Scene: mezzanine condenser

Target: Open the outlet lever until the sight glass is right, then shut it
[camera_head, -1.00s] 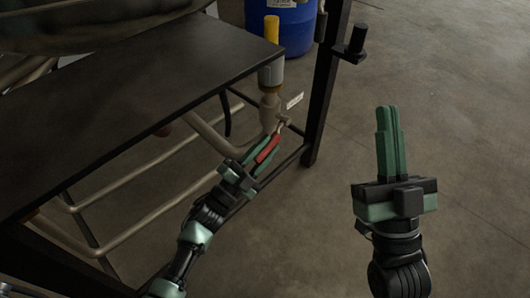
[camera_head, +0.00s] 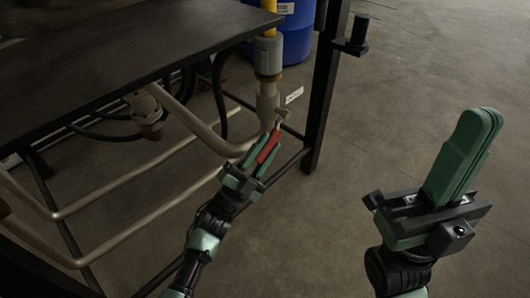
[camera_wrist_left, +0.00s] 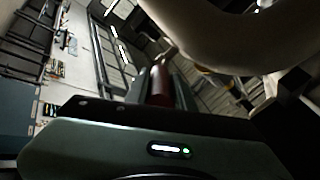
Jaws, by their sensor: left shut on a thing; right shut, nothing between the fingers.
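The red outlet lever (camera_head: 267,147) sits on the pipe under the table's right end. My left gripper (camera_head: 261,150) is shut on this lever, with its green fingers on either side. The red lever also shows between the fingers in the left wrist view (camera_wrist_left: 160,86). The sight glass seems to be the grey and yellow fitting (camera_head: 268,56) on the vertical pipe above the lever; its level cannot be read. A small white tag (camera_head: 294,95) hangs beside the valve. My right gripper (camera_head: 468,150) is shut and empty, out over the floor at the right.
The dark table top (camera_head: 120,65) overhangs the pipes (camera_head: 150,153) at left. A black frame post (camera_head: 325,90) with a projecting black peg (camera_head: 356,38) stands right of the valve. A blue drum (camera_head: 290,38) stands behind. The floor at right is clear.

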